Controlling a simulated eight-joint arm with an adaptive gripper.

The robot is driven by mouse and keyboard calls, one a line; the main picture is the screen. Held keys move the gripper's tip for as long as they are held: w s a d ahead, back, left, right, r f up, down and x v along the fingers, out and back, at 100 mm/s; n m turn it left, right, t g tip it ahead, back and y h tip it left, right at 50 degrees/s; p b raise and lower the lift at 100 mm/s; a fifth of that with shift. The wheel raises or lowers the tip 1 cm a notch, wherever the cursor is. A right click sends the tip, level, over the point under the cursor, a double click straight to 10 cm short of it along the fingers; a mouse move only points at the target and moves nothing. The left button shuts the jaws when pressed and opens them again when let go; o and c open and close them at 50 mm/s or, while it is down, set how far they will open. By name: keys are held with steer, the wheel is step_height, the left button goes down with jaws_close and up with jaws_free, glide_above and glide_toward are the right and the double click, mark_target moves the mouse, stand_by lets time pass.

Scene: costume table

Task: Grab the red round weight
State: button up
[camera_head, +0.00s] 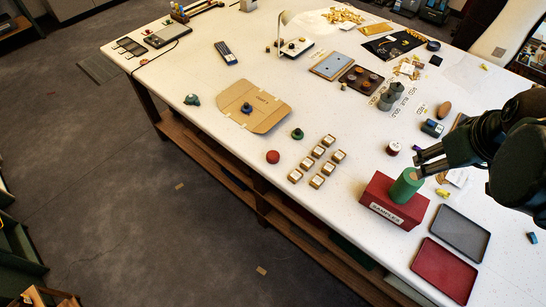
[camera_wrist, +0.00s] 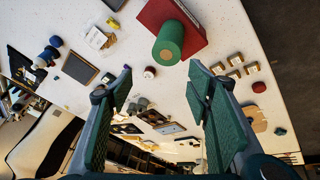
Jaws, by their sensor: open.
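A plain red round piece (camera_head: 273,157) lies on the white table near its front edge, left of several small boxes. A red round piece also shows at the right in the wrist view (camera_wrist: 258,87). A smaller dark red round piece with a pale top (camera_head: 393,148) stands nearer my gripper; in the wrist view it shows between and beyond the fingertips (camera_wrist: 149,72). My gripper (camera_head: 417,164) is open and empty, above the table beside the green cylinder (camera_head: 406,186). In the wrist view its two fingers (camera_wrist: 160,80) are spread wide apart. Neither red piece is touched.
The green cylinder stands on a red box (camera_head: 393,203) marked SAMPLES, close to my gripper. Small white-topped boxes (camera_head: 318,152) stand between there and the plain red piece. A green round piece (camera_head: 297,133) and cardboard (camera_head: 268,118) lie behind. Two trays (camera_head: 444,271) lie at front right.

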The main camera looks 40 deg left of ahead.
steer(key=w+a+f+n+g, duration=0.1)
steer(key=w+a+f+n, duration=0.15)
steer(key=a, duration=0.45)
steer(key=w+a+f+n, duration=0.1)
steer(key=a+n, duration=0.2)
steer(key=a, duration=0.4)
steer(key=n+g+h, duration=0.1)
steer(key=n+g, duration=0.2)
steer(key=n, duration=0.9)
glide_above(273, 154)
steer(key=f, duration=1.9)
steer(key=shift+w+d+f, duration=0.25)
steer(key=shift+d, duration=0.15)
steer(key=shift+s+a+f, duration=0.35)
steer(key=shift+a, duration=0.05)
steer(key=shift+f, duration=0.1)
steer(key=shift+f, duration=1.2)
steer(key=shift+f, duration=0.15)
